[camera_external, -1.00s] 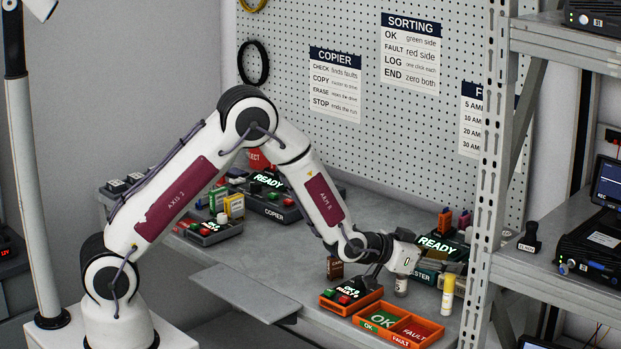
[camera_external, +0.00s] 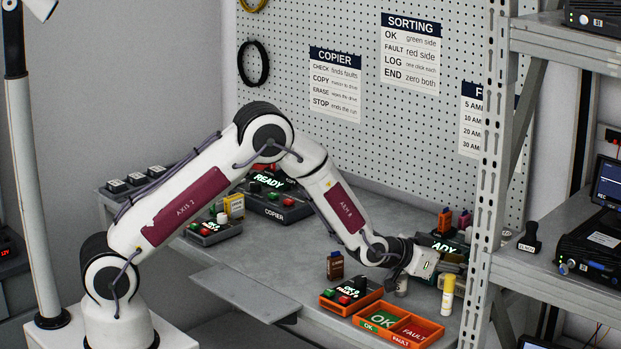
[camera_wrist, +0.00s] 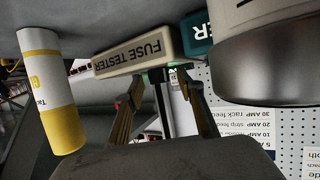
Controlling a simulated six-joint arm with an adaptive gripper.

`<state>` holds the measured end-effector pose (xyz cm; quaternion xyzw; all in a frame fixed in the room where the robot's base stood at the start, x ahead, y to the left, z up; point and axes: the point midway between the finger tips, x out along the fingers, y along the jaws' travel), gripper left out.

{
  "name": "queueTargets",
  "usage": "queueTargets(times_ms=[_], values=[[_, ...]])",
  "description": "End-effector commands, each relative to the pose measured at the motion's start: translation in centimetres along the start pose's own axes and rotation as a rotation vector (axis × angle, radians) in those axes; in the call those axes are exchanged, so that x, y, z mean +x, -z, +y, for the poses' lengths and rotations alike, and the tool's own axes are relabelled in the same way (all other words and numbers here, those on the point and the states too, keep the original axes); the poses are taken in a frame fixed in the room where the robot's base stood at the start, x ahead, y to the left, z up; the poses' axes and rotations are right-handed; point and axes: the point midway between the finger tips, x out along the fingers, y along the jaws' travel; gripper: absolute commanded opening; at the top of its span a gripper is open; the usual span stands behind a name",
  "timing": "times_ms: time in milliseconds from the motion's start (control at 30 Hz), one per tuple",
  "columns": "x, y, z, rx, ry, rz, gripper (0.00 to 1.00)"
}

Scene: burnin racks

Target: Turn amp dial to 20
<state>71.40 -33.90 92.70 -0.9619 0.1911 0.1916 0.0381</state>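The fuse tester shows in the wrist view as a cream block (camera_wrist: 140,52) with upside-down "FUSE TESTER" lettering. In the external view its lit display (camera_external: 443,246) is partly covered by my wrist. My gripper (camera_wrist: 161,80) has its two fingers apart, with the tips close to the tester's front edge. Nothing is clearly held between them. A small dark part lies near the right fingertip; I cannot tell whether it is the amp dial. The dial and its setting cannot be read in either view.
A yellow-and-white tube (camera_external: 447,295) stands right of my gripper, also in the wrist view (camera_wrist: 50,90). An orange sorting tray (camera_external: 436,337) and an orange-based button box (camera_external: 348,309) sit in front. A metal rack post (camera_external: 484,220) rises at right.

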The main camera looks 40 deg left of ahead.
Motion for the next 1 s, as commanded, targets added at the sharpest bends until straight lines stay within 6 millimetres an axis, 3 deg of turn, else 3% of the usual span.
queueTargets(times_ms=[33, 167, 200, 1000], values=[[0.0, 0.0, 0.0, 0.0, 0.0, 0.0, 0.38], [-0.01, 0.0, 0.0, 0.0, 0.0, 0.0, 0.04], [-0.01, 0.0, 0.0, 0.0, 0.0, 0.0, 0.0], [0.12, 0.29, 0.2, -0.041, 0.098, 0.008, 0.0]])
